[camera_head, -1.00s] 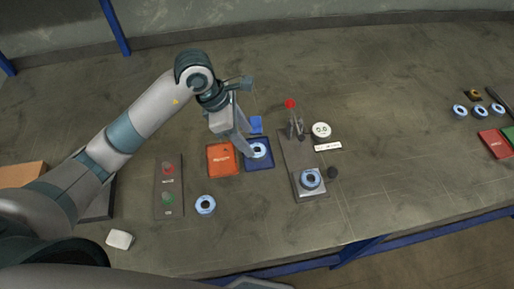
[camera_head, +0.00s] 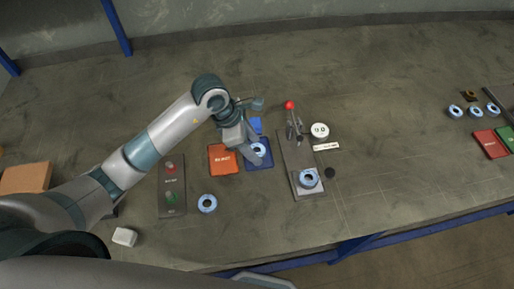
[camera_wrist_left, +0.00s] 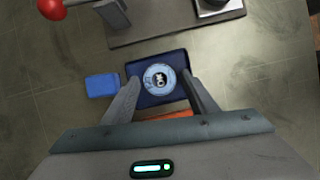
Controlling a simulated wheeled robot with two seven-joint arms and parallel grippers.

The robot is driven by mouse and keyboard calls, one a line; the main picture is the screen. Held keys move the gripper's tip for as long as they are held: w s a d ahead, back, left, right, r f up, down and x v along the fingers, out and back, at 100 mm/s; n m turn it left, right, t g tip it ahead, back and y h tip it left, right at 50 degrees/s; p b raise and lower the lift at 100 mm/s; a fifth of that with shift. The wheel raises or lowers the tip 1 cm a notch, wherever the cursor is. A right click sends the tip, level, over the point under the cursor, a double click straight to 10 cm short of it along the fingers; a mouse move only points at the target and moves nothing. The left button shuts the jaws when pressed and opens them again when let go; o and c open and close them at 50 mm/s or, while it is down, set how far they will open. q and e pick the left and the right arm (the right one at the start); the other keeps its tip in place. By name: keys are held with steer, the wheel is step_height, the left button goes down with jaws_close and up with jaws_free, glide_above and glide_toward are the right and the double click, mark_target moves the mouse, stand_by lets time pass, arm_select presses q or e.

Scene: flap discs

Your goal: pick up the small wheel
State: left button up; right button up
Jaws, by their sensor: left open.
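A small blue ring-shaped wheel (camera_head: 259,148) with a pale centre lies on the dark blue tray (camera_head: 268,163). In the left wrist view the wheel (camera_wrist_left: 159,79) sits between the fingertips of my left gripper (camera_wrist_left: 160,82), which is open and empty, over the blue tray (camera_wrist_left: 146,99). In the head view my left gripper (camera_head: 255,156) covers part of the tray. I cannot tell how high the fingers are above it. My right gripper is not in view.
An orange-red tray (camera_head: 222,159) adjoins the blue tray. A small blue block (camera_head: 255,125) lies behind it. The fixture has a red-knobbed lever (camera_head: 289,105). A button panel (camera_head: 171,185) lies to the left.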

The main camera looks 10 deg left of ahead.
arm_select(q)
steer(key=shift+f, duration=0.15)
stand_by(0.3)
steer(key=c, duration=0.9)
